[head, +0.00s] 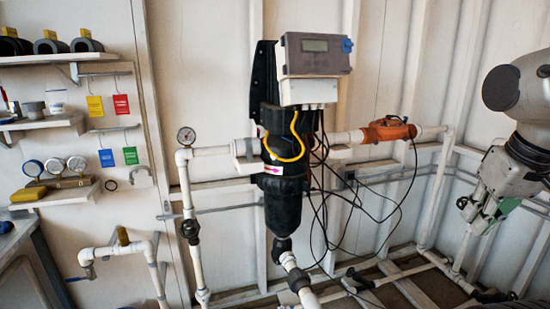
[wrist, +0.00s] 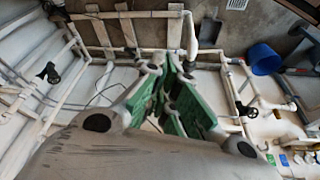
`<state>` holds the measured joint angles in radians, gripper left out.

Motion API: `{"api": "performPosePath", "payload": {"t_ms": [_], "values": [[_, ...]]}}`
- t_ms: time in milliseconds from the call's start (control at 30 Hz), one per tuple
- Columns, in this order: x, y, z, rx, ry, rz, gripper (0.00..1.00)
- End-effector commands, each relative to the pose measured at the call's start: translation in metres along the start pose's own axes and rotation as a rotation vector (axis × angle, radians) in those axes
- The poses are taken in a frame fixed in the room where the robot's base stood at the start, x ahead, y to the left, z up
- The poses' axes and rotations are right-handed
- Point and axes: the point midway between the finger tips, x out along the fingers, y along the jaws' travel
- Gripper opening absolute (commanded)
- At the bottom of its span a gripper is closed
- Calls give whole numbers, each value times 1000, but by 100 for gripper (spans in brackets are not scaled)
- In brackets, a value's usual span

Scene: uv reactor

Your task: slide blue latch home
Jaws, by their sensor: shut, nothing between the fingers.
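The blue latch (head: 347,46) is a small blue piece on the right side of the grey control box (head: 318,54), near its top edge. It is too small to tell its exact position on the box. My gripper (head: 468,212) hangs at the right of the head view, well to the right of and below the latch, and apart from it. Its green-padded fingers also show in the wrist view (wrist: 174,68), shut and empty. The latch is not seen in the wrist view.
The box sits above a black reactor cylinder (head: 283,207) with a yellow hose (head: 290,157). An orange fitting (head: 388,130) on the white pipe and loose black cables lie between gripper and reactor. Shelves (head: 60,118) line the left wall. A blue bucket (wrist: 265,58) stands on the floor.

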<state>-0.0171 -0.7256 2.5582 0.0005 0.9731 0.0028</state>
Motion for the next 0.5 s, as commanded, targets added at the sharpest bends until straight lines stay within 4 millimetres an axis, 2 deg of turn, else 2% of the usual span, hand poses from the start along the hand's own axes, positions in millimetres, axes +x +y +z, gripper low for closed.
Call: {"api": "performPosePath", "payload": {"t_ms": [167,367,433,467,500], "values": [[-9,4,-1,17,40,6,0],[1,-1,-3,-5,-6,-2,0],[1,-4,-17,-19,-23,-7,0],[-2,-7,-30,-26,-21,-11,0],[-7,-11,-50,-34,-12,-17,0]]}}
